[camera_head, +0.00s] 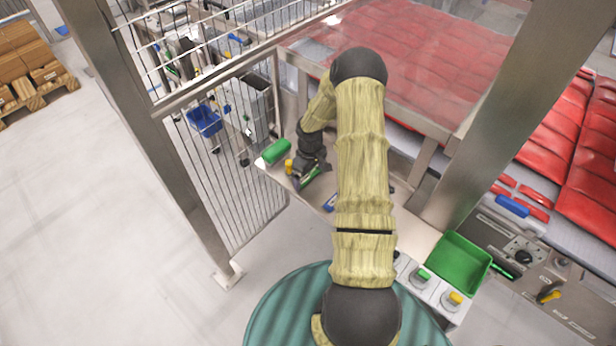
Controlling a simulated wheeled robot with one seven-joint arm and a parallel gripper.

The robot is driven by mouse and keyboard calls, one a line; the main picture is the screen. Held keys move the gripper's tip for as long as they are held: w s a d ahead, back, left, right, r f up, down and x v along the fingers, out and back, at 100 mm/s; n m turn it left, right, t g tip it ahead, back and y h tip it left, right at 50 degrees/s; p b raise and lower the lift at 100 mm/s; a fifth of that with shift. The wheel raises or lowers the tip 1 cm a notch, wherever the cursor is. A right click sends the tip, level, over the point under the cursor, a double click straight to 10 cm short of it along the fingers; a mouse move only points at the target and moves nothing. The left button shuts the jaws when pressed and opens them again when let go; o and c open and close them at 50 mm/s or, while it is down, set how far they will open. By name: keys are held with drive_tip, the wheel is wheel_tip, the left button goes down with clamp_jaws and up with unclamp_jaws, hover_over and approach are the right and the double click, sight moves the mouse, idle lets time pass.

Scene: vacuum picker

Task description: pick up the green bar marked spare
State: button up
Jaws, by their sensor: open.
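My gripper (302,180) is open at the end of my arm, low over a narrow pale ledge (268,168) left of centre. A thin green piece (309,178) shows right at the gripper, partly hidden by it; I cannot tell whether it lies between the jaws. A thicker green bar-like piece (276,152) lies at the ledge's left end, apart from the gripper. No marking "spare" can be read on either, so I cannot tell which is the named bar. A small yellow piece (289,166) stands between the thick green piece and the gripper.
A blue piece (330,202) lies on the ledge, partly behind my arm. A wire fence (222,165) and a steel post (165,150) stand at the left. A green tray (459,264) sits at the lower right, near a control panel (540,268). My arm hides part of the ledge.

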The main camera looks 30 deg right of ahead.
sight(309, 177)
drive_tip(key=shift+c, duration=0.4)
drive_tip(key=c, duration=0.8)
wheel_tip(309, 177, up, 10)
drive_tip(key=shift+r+b, duration=0.1)
drive_tip(key=shift+b, duration=0.8)
drive_tip(key=shift+a, duration=0.1)
